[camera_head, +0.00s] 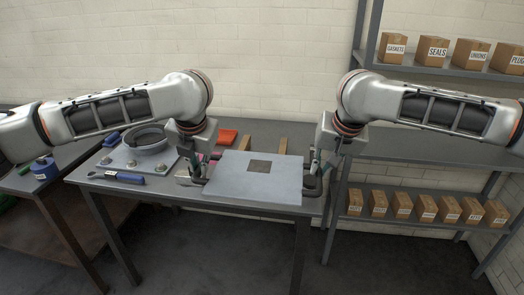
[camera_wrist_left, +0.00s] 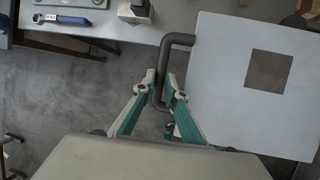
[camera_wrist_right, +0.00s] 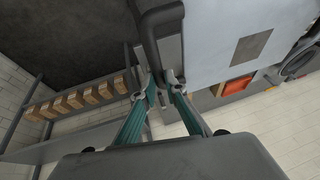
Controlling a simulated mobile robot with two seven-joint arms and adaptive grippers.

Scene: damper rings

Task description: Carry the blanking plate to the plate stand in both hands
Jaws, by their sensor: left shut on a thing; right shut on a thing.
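The blanking plate (camera_head: 240,183) is a pale grey flat panel with a dark square in its middle and a dark bar handle on each side. It appears level, at the table's front edge. My left gripper (camera_head: 197,178) is shut on the left handle (camera_wrist_left: 178,40); its fingers (camera_wrist_left: 160,88) close around the bar. My right gripper (camera_head: 319,172) is shut on the right handle (camera_wrist_right: 152,40), as the right wrist view (camera_wrist_right: 162,88) shows. Two tan strips (camera_head: 283,145) behind the plate may belong to the plate stand; the plate hides what is below them.
The grey table (camera_head: 85,176) holds a round flanged ring (camera_head: 147,138) on a plate, a blue-handled wrench (camera_head: 124,177) and an orange-red item (camera_head: 228,136). A shelf rack (camera_head: 400,157) with several labelled boxes stands at the right. Another bench is at the far left.

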